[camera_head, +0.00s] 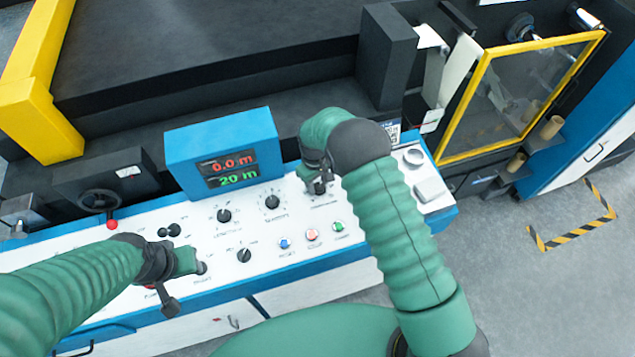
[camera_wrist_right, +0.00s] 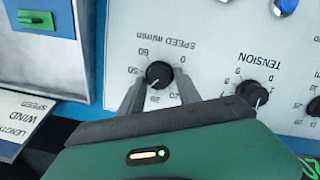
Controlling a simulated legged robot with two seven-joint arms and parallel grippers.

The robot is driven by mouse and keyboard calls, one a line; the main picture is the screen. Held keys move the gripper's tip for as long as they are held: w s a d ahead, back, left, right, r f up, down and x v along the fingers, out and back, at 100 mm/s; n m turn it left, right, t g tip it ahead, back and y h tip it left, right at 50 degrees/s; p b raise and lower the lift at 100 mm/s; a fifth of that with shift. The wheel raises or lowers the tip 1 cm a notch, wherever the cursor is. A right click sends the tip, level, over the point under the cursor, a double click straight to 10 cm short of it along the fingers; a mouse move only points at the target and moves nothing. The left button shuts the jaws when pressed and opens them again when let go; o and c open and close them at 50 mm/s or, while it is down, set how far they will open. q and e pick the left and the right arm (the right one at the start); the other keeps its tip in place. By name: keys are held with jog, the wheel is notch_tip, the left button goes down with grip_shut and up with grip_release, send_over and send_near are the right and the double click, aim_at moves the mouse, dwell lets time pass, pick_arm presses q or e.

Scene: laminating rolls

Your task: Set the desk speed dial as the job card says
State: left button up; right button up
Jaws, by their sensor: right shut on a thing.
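The speed dial (camera_wrist_right: 158,74) is a black knob on the white panel, with "SPEED m/min" printed beside it and numbers around it, upside down in the wrist view. My right gripper (camera_wrist_right: 158,88) is shut on it, one finger on each side. The dial's pointer direction is hard to tell. In the head view my right gripper (camera_head: 318,176) hides most of the dial. Part of a white card (camera_wrist_right: 32,112) with "LENGTH", "WIND" and "SPEED" shows at the left of the wrist view; its values are out of view. My left gripper (camera_head: 185,280) hangs over the left panel; its jaws are unclear.
The tension dial (camera_wrist_right: 252,93) is close beside the right gripper. A blue display box (camera_head: 225,152) reading 0.0 m and 20 m stands behind the panel. A yellow-framed guard (camera_head: 520,95) stands at the right.

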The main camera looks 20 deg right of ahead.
grip_shut()
jog(key=shift+w+f+m+b, duration=0.15)
jog(key=shift+m+b, duration=0.25)
jog(key=shift+b, duration=0.25)
jog(key=shift+r, duration=0.25)
jog(key=o, duration=0.9)
grip_release()
